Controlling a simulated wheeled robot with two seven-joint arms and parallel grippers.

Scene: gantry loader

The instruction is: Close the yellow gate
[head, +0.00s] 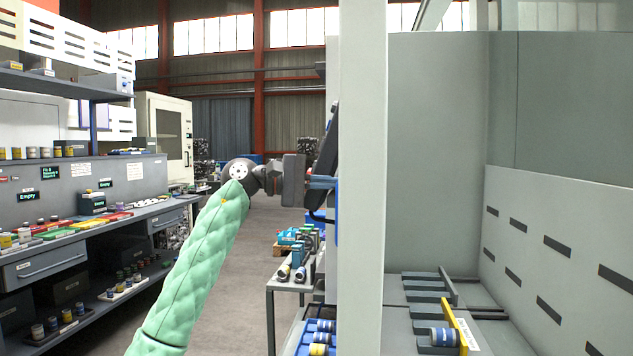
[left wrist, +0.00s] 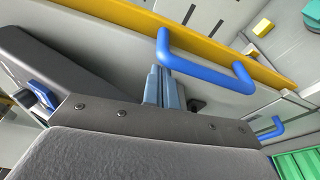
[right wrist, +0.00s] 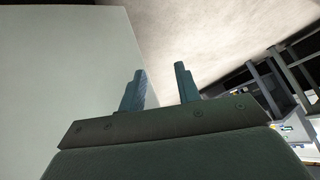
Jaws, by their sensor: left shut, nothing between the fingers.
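In the left wrist view a grey panel with a yellow edge (left wrist: 118,22), which looks like the yellow gate, runs across the picture. A blue bar handle (left wrist: 215,62) is fixed to it. My left gripper (left wrist: 163,72) is shut and empty, its fingertips close beside the handle's left end; I cannot tell if they touch. In the head view my left gripper (head: 324,182) is beside the pale upright post, which hides most of the gate. My right gripper (right wrist: 160,82) is open and empty in the right wrist view, near a pale flat panel. It is not in the head view.
The pale post (head: 361,180) stands right of my left gripper. A bay behind it holds a small yellow plate (head: 459,328). A second blue handle (left wrist: 271,128) shows lower in the left wrist view. A shelved workbench (head: 80,240) stands left; the aisle floor (head: 235,290) is clear.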

